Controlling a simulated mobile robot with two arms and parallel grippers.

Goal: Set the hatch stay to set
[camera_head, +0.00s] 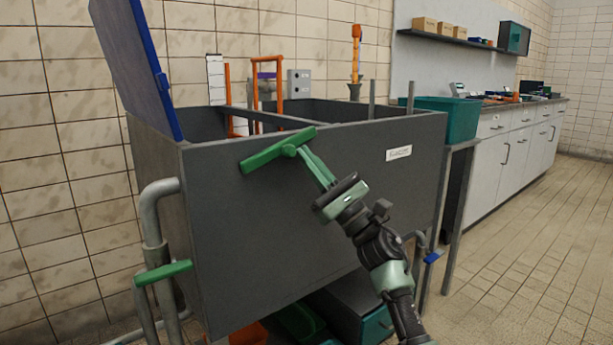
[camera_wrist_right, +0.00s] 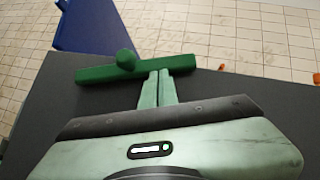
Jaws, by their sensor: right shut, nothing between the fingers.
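A green bar lever (camera_head: 278,148) with a round knob sits on the upper front wall of the grey tank (camera_head: 250,230); it looks like the hatch stay, though no label shows on it. In the head view it tilts up to the right. It also shows in the right wrist view (camera_wrist_right: 100,73). The blue hatch lid (camera_head: 137,62) stands raised at the tank's left end. My right gripper (camera_head: 303,151) is shut and empty, its fingertips at the lever's near side, right of the knob; contact is hard to tell. My left gripper is out of view.
A second green handle (camera_head: 163,272) is on the grey pipe (camera_head: 152,222) at lower left. Orange pipework (camera_head: 268,90) rises behind the tank. A teal bin (camera_head: 450,117) stands to the right, before a long counter (camera_head: 515,145). Floor at right is clear.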

